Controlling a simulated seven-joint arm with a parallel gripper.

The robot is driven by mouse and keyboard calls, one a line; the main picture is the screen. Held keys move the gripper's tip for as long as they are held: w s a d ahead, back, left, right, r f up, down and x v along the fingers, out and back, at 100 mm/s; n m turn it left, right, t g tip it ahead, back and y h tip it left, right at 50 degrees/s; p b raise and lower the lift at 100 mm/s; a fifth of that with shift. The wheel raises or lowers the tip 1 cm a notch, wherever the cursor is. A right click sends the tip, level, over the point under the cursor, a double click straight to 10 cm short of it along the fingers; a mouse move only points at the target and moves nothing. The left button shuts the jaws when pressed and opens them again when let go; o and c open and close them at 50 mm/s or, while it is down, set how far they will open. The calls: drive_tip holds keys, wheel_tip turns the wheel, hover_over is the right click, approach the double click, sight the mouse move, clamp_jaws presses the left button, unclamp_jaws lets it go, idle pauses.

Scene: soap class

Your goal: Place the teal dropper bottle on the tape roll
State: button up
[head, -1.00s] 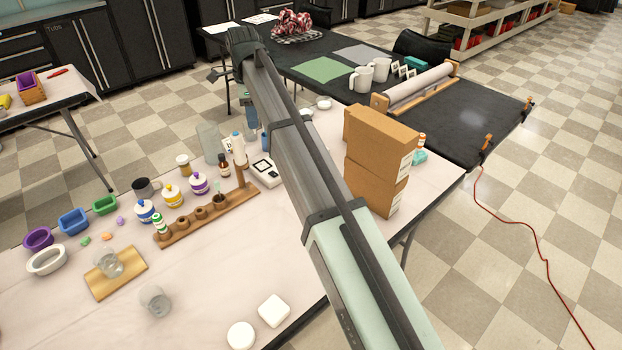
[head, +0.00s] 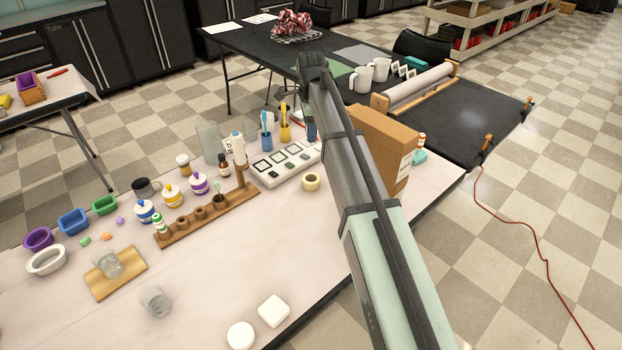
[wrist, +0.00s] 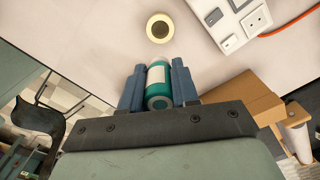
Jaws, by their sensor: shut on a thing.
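In the wrist view the teal dropper bottle (wrist: 158,88), with a pale band around it, is between the two blue-grey fingers of my gripper (wrist: 158,86), which is shut on it. The tape roll (wrist: 159,28), a pale yellow ring, lies flat on the white table just beyond the bottle, apart from it in the picture. In the head view the tape roll (head: 311,181) is in front of the white board. My arm crosses the head view and hides the gripper and the bottle there.
A white board with framed squares (head: 285,160) is behind the tape roll. A wooden rack (head: 210,212) and several bottles stand to the left. The table in front of the tape roll is clear.

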hover_over(311, 178)
wheel_tip(311, 178, down, 13)
drive_tip(key=shift+f, duration=0.1)
idle(0.6)
drive_tip(key=shift+f, duration=0.1)
drive_tip(key=o, duration=1)
wheel_tip(311, 178, up, 12)
drive_tip(key=shift+r, duration=0.1)
idle(0.4)
